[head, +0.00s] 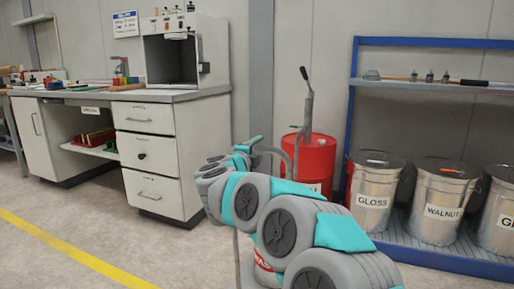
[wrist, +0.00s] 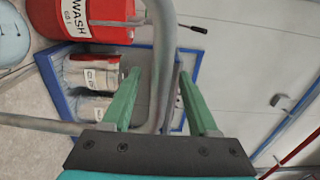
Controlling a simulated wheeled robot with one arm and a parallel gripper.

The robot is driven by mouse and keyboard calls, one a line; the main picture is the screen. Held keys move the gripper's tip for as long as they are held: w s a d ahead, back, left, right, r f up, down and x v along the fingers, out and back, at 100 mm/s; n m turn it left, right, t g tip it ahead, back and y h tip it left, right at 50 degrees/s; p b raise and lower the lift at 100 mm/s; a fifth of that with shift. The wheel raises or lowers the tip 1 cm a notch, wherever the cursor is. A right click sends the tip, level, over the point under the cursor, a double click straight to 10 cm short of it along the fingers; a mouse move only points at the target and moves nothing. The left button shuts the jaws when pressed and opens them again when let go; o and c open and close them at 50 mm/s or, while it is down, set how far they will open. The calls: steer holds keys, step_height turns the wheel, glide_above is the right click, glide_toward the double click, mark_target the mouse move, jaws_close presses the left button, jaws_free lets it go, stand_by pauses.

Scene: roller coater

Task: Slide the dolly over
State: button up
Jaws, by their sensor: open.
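The dolly shows mainly as a grey tubular handle (head: 284,158), in front of the red drum. In the wrist view the bent grey handle (wrist: 162,65) passes between the two green fingers of my gripper (wrist: 159,74). My gripper (head: 247,143) is open, with a gap on either side of the tube. I cannot tell whether a finger touches it. The red drum (head: 318,157) has a pump on top, and its label reads WASH in the wrist view (wrist: 100,12). The dolly's base and wheels are hidden behind my arm in the head view.
A blue rack (head: 351,100) with several labelled metal buckets (head: 373,195) stands at the right, close to the drum. A workbench (head: 200,97) with drawers stands at the left. The floor (head: 60,215) at front left is clear, crossed by a yellow line (head: 75,250).

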steer(key=shift+w+d, duration=0.1)
steer(key=shift+w, duration=0.25)
steer(key=shift+c, duration=0.3)
jaws_close()
stand_by(1.0)
